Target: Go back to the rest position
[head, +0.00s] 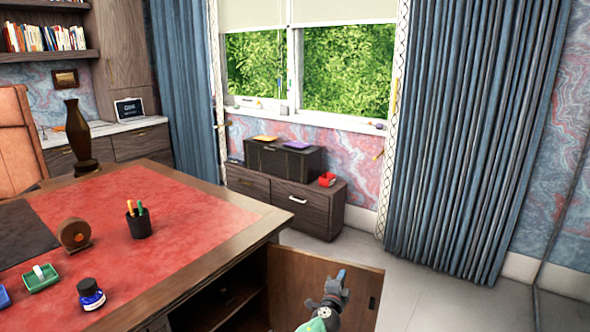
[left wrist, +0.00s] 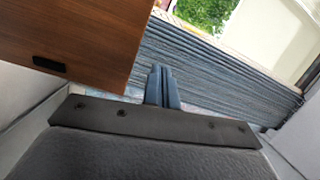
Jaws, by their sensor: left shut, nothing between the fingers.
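My left gripper (head: 338,283) shows at the bottom of the head view, in front of the open wooden cabinet door (head: 308,281) of the desk. In the left wrist view its two blue-grey fingers (left wrist: 161,72) are together with nothing between them. The door (left wrist: 95,35) with its dark handle also fills the upper left of that view, beside the fingers; I cannot tell whether they touch it. My right gripper is in neither view.
A low cabinet (head: 318,208) stands under the window. Bare floor (head: 430,290) lies right of the door, before blue curtains (head: 470,140).

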